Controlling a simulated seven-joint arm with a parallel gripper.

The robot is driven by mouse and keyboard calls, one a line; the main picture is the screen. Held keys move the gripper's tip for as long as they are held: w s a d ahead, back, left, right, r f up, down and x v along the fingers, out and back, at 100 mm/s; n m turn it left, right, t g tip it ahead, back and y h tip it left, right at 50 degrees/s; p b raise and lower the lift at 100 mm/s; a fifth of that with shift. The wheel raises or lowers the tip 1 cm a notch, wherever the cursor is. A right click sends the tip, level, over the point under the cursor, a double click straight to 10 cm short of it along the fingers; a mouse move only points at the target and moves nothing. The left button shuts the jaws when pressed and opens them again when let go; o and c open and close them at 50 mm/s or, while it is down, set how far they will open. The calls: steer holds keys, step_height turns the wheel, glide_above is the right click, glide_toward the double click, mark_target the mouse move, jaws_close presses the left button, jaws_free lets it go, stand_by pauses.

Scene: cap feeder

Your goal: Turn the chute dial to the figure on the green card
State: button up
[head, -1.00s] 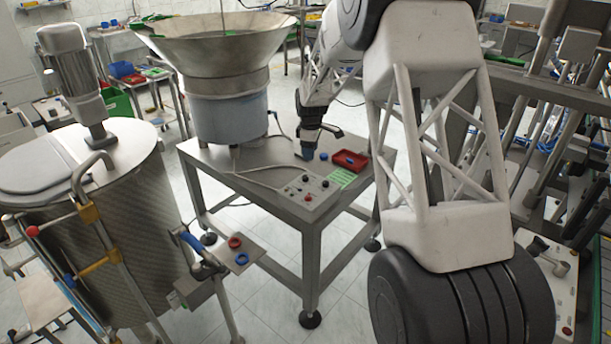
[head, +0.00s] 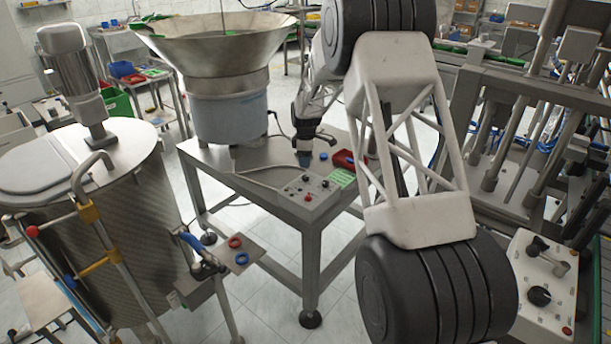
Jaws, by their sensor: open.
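My gripper (head: 304,160) points down over the steel table, behind the control panel (head: 301,202); the sensor-side detail of its fingers is tiny, but it is open. A blue patch shows at its tip; I cannot tell if that is a separate cap. The panel carries small black knobs, one at its right end (head: 325,183), and red buttons. I cannot tell which knob is the chute dial. The green card (head: 342,178) lies right of the panel; its writing is too small to read. My gripper is apart from the knobs.
A blue cap (head: 323,155) and a red tray (head: 343,158) are right of my gripper. The feeder bowl (head: 215,55) stands behind left. A white box with a large black knob (head: 539,296) is at lower right. A cable crosses the table left of the panel.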

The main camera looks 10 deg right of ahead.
mark_target(305, 176)
steer(key=shift+f, duration=3.75)
steer(key=c, duration=0.9)
steer(key=shift+c, duration=0.2)
